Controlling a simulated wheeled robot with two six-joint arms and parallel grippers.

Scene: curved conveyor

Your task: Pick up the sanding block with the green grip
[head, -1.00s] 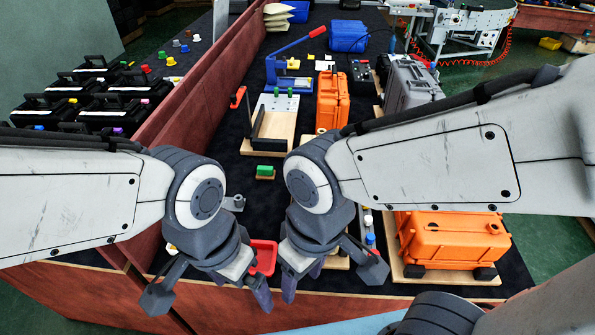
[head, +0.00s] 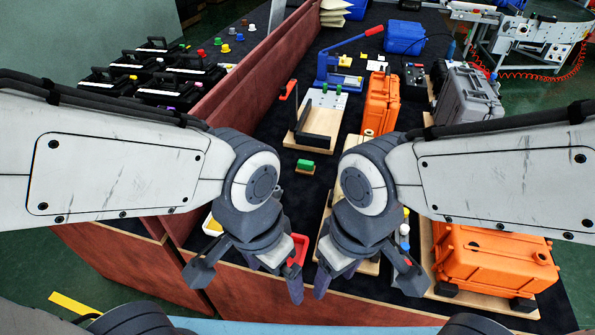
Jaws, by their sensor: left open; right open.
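The sanding block with the green grip (head: 305,165) lies on the dark table top, a green bar on a thin tan base. It sits in the middle of the head view, just beyond the gap between my two wrists. My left gripper (head: 274,277) is open and empty, pointing down near the table's front edge. My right gripper (head: 336,276) is open and empty beside it, also near the front edge. Both are on the near side of the block and apart from it. My wrists partly hide the table around them.
A wooden board with a black handle (head: 316,138) stands beyond the block. Orange cases (head: 381,103) and (head: 492,262) are to the right. A reddish wooden wall (head: 243,92) runs along the left.

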